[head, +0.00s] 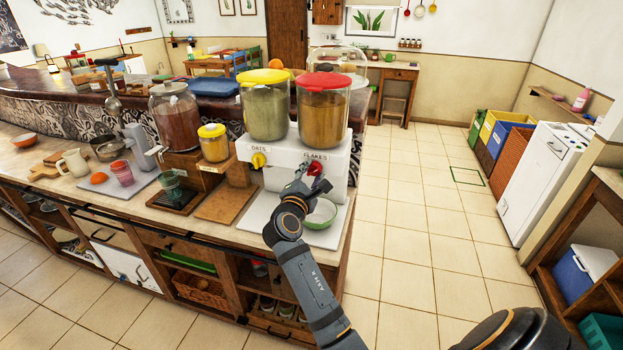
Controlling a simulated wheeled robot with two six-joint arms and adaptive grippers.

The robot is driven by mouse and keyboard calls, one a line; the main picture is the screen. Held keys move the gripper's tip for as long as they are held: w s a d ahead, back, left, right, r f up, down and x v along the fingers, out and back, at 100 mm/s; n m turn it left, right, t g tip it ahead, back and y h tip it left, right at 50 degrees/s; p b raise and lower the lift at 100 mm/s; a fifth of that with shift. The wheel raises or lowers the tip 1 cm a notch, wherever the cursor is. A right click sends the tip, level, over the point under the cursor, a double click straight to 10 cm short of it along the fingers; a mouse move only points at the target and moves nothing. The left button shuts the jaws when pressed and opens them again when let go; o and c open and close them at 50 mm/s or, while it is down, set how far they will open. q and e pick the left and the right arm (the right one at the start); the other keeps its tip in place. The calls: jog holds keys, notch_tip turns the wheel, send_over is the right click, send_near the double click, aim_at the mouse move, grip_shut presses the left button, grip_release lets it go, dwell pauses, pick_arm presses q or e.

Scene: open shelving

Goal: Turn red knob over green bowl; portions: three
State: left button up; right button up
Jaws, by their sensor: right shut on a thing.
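A white cereal dispenser (337,163) stands on the counter, with a yellow-lidded bin marked OATS and a red-lidded bin (324,112) marked FLAKES. The red knob (315,169) is on the front under the flakes bin. The yellow knob (259,160) is under the oats bin. My right gripper (306,178) is at the red knob and shut on it; its fingers are small and partly hidden. The green bowl (323,212) sits on the white board below the red knob, partly covered by my right arm. Its contents cannot be made out. My left gripper is out of view.
A wooden board (226,204), a jar with a yellow lid (213,143) and a tall jar of reddish contents (175,115) stand left of the dispenser. A pink cup (122,173) is farther left. The tiled floor to the right is open.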

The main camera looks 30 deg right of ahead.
jog(key=m+b, duration=0.3)
jog(key=m, duration=0.2)
jog(key=shift+f, duration=0.1)
jog(key=shift+m+b, duration=0.8)
jog(key=shift+m, duration=0.4)
jog(key=shift+m, duration=0.3)
jog(key=o, duration=1.2)
